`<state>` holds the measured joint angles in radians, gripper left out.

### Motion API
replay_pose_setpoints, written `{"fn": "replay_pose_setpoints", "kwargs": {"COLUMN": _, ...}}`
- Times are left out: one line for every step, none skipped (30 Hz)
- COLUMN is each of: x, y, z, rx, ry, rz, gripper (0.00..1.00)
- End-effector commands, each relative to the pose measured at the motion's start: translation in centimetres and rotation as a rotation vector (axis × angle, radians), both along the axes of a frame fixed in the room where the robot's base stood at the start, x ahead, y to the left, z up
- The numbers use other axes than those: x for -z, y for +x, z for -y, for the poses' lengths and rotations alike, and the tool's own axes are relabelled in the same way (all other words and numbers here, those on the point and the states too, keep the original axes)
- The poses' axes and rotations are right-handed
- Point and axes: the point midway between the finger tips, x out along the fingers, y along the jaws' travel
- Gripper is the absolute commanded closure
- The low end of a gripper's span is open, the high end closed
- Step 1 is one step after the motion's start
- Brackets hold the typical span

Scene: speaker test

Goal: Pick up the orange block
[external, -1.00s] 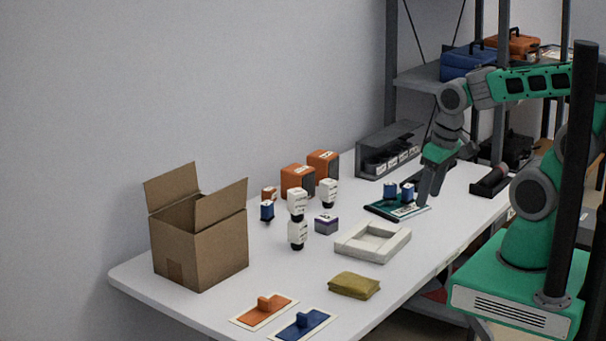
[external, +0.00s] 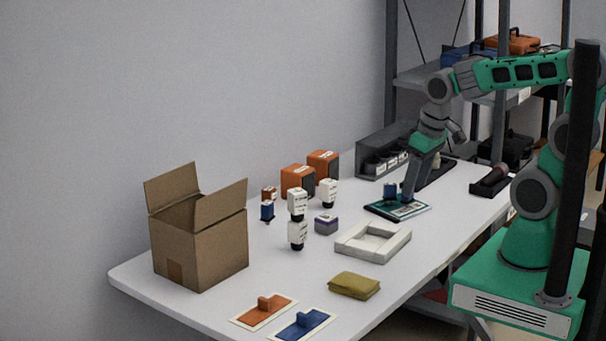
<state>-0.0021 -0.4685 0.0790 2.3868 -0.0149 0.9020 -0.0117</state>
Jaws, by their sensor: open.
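Several orange things are in view, and I cannot tell which one is the orange block. A small orange piece (external: 264,302) stands on an orange plate at the table's front. Two larger orange boxes with dark sides, the left one (external: 293,181) and the right one (external: 320,162), stand at the back. A small orange item (external: 269,193) with a white label is left of them. My gripper (external: 408,194) is open and points down over the teal-edged board, beside a small blue item (external: 390,190).
An open cardboard box (external: 200,240) stands at the left. White and black speaker-like items (external: 297,203), a pale square tray (external: 372,254), an olive cloth (external: 354,286) and a blue plate (external: 301,325) are on the white table (external: 225,300). A grey rack (external: 375,150) stands behind.

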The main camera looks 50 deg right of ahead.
Motion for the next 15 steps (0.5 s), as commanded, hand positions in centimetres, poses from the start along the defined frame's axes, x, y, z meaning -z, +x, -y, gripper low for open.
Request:
{"fn": "replay_pose_setpoints", "kwargs": {"x": -0.9, "y": 2.5, "z": 0.0, "rx": -0.004, "ry": 0.001, "rz": 0.003, "gripper": 0.45}}
{"fn": "replay_pose_setpoints", "kwargs": {"x": -1.4, "y": 4.2, "z": -0.1, "rx": -0.008, "ry": 0.001, "rz": 0.007, "gripper": 0.45}}
{"fn": "replay_pose_setpoints", "kwargs": {"x": -2.0, "y": 6.8, "z": -0.2, "rx": -0.014, "ry": 0.001, "rz": 0.016, "gripper": 0.45}}
{"fn": "replay_pose_setpoints", "kwargs": {"x": -2.3, "y": 8.7, "z": -0.2, "rx": -0.018, "ry": 0.002, "rz": 0.024, "gripper": 0.45}}
{"fn": "replay_pose_setpoints", "kwargs": {"x": -2.5, "y": 10.6, "z": -0.3, "rx": -0.022, "ry": 0.003, "rz": 0.03, "gripper": 0.45}}
{"fn": "replay_pose_setpoints", "kwargs": {"x": -2.6, "y": 13.1, "z": -0.3, "rx": -0.028, "ry": 0.003, "rz": 0.038, "gripper": 0.45}}
{"fn": "replay_pose_setpoints", "kwargs": {"x": -2.6, "y": 15.0, "z": -0.4, "rx": -0.032, "ry": 0.003, "rz": 0.045, "gripper": 0.45}}
{"fn": "replay_pose_setpoints", "kwargs": {"x": -2.4, "y": 16.9, "z": -0.4, "rx": -0.036, "ry": 0.004, "rz": 0.052, "gripper": 0.45}}
{"fn": "replay_pose_setpoints", "kwargs": {"x": -2.2, "y": 19.4, "z": -0.5, "rx": -0.042, "ry": 0.004, "rz": 0.062, "gripper": 0.45}}
{"fn": "replay_pose_setpoints", "kwargs": {"x": -1.8, "y": 21.2, "z": -0.5, "rx": -0.046, "ry": 0.004, "rz": 0.068, "gripper": 0.45}}
{"fn": "replay_pose_setpoints", "kwargs": {"x": -1.4, "y": 23.0, "z": -0.5, "rx": -0.05, "ry": 0.004, "rz": 0.075, "gripper": 0.45}}
{"fn": "replay_pose_setpoints", "kwargs": {"x": -0.7, "y": 25.3, "z": -0.6, "rx": -0.055, "ry": 0.005, "rz": 0.084, "gripper": 0.45}}
{"fn": "replay_pose_setpoints", "kwargs": {"x": -0.1, "y": 27.1, "z": -0.6, "rx": -0.058, "ry": 0.005, "rz": 0.091, "gripper": 0.45}}
{"fn": "replay_pose_setpoints", "kwargs": {"x": 0.7, "y": 28.7, "z": -0.7, "rx": -0.062, "ry": 0.006, "rz": 0.097, "gripper": 0.45}}
{"fn": "replay_pose_setpoints", "kwargs": {"x": 1.7, "y": 30.8, "z": -0.7, "rx": -0.068, "ry": 0.007, "rz": 0.105, "gripper": 0.45}}
